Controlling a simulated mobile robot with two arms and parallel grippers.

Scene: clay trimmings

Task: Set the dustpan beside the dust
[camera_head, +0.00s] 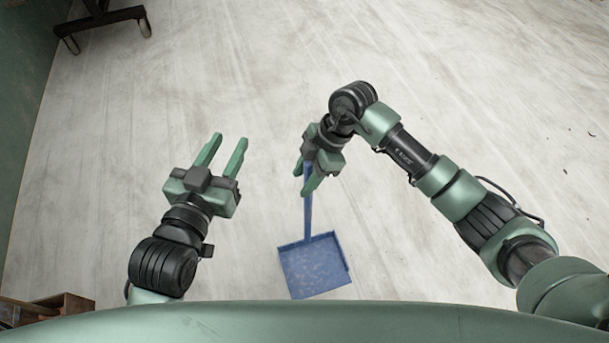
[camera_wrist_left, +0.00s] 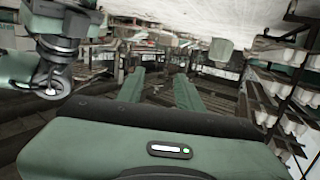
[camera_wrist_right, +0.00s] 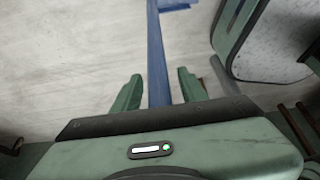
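A blue dustpan (camera_head: 314,268) lies on the pale floor in front of my base, its pan nearest me and its long handle (camera_head: 308,215) pointing away. My right gripper (camera_head: 306,182) is at the far end of the handle. In the right wrist view the blue handle (camera_wrist_right: 157,60) runs between the two fingers, with a gap on each side, so the gripper is open around it. My left gripper (camera_head: 226,146) is open and empty, left of the dustpan. A few tiny dark specks (camera_head: 590,133) show on the floor at the far right; I cannot tell if they are the dust.
A dark wheeled stand (camera_head: 100,18) is at the top left. A green wall (camera_head: 28,110) runs along the left side. A wooden crate (camera_head: 62,304) sits at the bottom left corner. The middle and upper right floor (camera_head: 450,80) is clear.

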